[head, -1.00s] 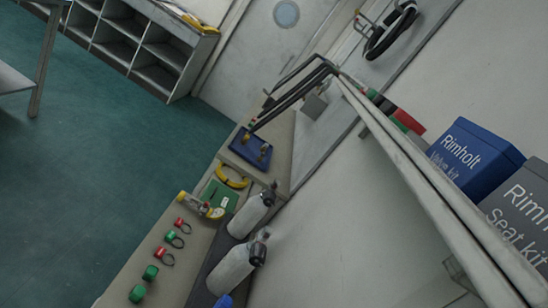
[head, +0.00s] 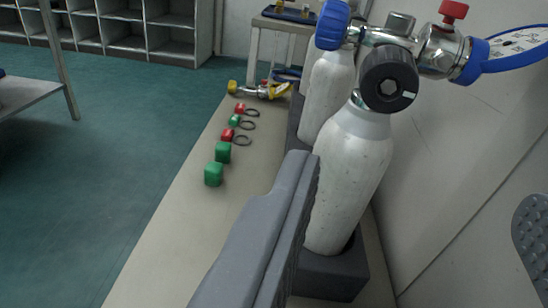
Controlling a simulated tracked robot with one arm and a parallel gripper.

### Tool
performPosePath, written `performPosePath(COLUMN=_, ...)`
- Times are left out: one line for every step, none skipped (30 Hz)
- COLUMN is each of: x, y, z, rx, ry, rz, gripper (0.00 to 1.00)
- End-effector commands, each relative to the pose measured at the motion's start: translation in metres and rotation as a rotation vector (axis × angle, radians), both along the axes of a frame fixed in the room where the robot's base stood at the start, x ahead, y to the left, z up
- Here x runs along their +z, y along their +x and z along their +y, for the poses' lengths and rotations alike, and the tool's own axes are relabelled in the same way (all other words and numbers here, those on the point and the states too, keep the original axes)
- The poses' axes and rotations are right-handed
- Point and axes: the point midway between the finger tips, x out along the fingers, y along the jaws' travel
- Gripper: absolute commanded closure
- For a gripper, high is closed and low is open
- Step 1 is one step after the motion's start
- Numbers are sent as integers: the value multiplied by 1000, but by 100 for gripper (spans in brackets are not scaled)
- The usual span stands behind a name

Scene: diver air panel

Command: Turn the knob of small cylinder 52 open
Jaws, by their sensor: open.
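Two white cylinders stand in a dark rack (head: 330,277) along the bench; I cannot read a number on either. The near cylinder (head: 345,180) stands upright with a chrome valve on top. A black round knob (head: 388,80) with a hex centre faces me on that valve. A blue knob (head: 332,25) is at its left, and a red knob (head: 453,11) and blue-rimmed gauge (head: 510,52) are at its right. The far cylinder (head: 327,95) is partly hidden behind. My gripper (head: 415,190) is open and empty, its grey fingers below the knob, apart from it.
Green and red caps (head: 222,152) and dark rings (head: 242,140) lie on the bench (head: 190,215) to the left. A yellow-ended fitting (head: 262,91) lies further back. The wall (head: 445,160) is close on the right. Open shelves (head: 125,35) stand far left.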

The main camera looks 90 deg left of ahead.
Motion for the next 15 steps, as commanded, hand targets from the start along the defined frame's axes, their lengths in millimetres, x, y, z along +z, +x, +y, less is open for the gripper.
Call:
performPosePath(x=-2, y=0, z=3, rx=4, ry=-3, rz=3, gripper=41)
performPosePath(x=-3, y=0, z=5, rx=6, ry=-4, rz=3, gripper=41)
performPosePath(x=-3, y=1, z=8, rx=7, ry=-6, rz=3, gripper=41)
performPosePath(x=-3, y=2, z=12, rx=6, ry=-6, rz=2, gripper=41)
performPosePath(x=-3, y=3, z=15, rx=6, ry=-6, rz=2, gripper=41)
performPosePath(x=-3, y=4, z=22, rx=6, ry=-6, rz=1, gripper=41)
performPosePath(x=-4, y=5, z=27, rx=6, ry=-6, rz=1, gripper=41)
performPosePath(x=-4, y=7, z=32, rx=5, ry=-6, rz=1, gripper=41)
performPosePath(x=-4, y=9, z=39, rx=4, ry=-7, rz=0, gripper=41)
performPosePath(x=-4, y=10, z=44, rx=4, ry=-6, rz=-1, gripper=41)
performPosePath(x=-4, y=11, z=50, rx=5, ry=-5, rz=0, gripper=41)
performPosePath(x=-4, y=13, z=57, rx=5, ry=-5, rz=1, gripper=41)
performPosePath(x=-5, y=14, z=63, rx=5, ry=-6, rz=0, gripper=41)
performPosePath(x=-5, y=15, z=69, rx=7, ry=-6, rz=1, gripper=41)
performPosePath(x=-5, y=17, z=76, rx=8, ry=-6, rz=2, gripper=41)
